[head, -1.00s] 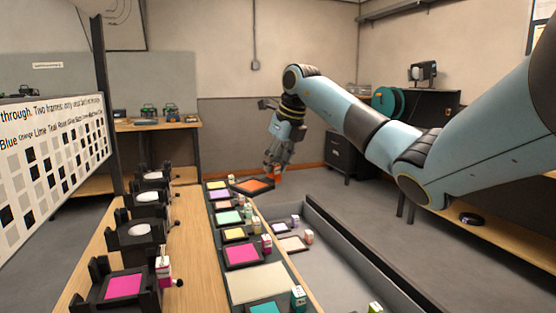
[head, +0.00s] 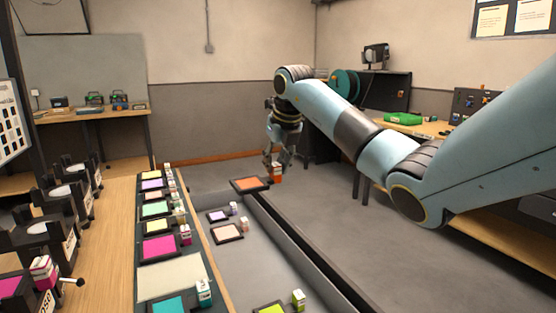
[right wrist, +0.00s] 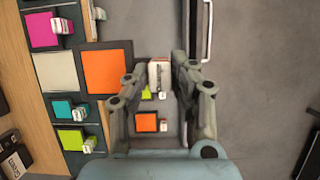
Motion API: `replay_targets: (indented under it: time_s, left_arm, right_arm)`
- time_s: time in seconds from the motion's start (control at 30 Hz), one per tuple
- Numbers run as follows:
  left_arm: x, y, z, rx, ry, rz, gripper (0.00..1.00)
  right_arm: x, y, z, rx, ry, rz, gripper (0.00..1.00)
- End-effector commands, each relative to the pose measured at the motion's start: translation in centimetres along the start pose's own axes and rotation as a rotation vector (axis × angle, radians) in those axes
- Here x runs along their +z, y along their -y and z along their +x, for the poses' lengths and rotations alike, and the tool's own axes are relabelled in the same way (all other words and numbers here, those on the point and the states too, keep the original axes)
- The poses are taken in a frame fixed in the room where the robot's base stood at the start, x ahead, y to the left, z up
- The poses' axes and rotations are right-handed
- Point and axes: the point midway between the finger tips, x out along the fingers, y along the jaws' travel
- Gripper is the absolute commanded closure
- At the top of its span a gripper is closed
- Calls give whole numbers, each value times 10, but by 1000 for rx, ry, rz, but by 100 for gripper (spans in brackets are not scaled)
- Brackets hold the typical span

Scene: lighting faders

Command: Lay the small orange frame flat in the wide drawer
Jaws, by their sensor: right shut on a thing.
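An orange frame with a dark border (head: 250,184) hangs roughly level at the far end of the drawer in the head view. It also shows large in the right wrist view (right wrist: 103,70). My right gripper (head: 272,163) is shut on the small tag block at the frame's side, orange and white in the head view; the block (right wrist: 158,76) shows between the fingers in the right wrist view. The wide grey drawer (head: 270,262) is open. Another orange frame (right wrist: 147,122) lies in it in the right wrist view. My left gripper is not in view.
The drawer also holds a purple frame (head: 217,216), a peach frame (head: 228,232) and a lime frame (head: 270,309). A row of coloured frames with tags lies on a dark strip along the wooden bench (head: 110,235). Bare drawer floor shows between the frames.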

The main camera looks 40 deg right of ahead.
Motion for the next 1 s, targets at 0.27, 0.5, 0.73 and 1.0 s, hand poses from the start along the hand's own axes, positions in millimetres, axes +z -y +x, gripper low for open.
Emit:
replay_targets:
  time_s: [0.27,0.5,0.73,1.0]
  left_arm:
    - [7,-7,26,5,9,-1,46]
    - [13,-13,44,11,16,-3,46]
    - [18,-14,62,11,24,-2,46]
    - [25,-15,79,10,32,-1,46]
  right_arm:
    - [-14,0,33,0,-1,0,100]
    - [-24,0,57,-1,-2,-1,100]
    - [-34,0,80,0,-2,-1,100]
    - [-45,0,107,0,-1,-1,100]
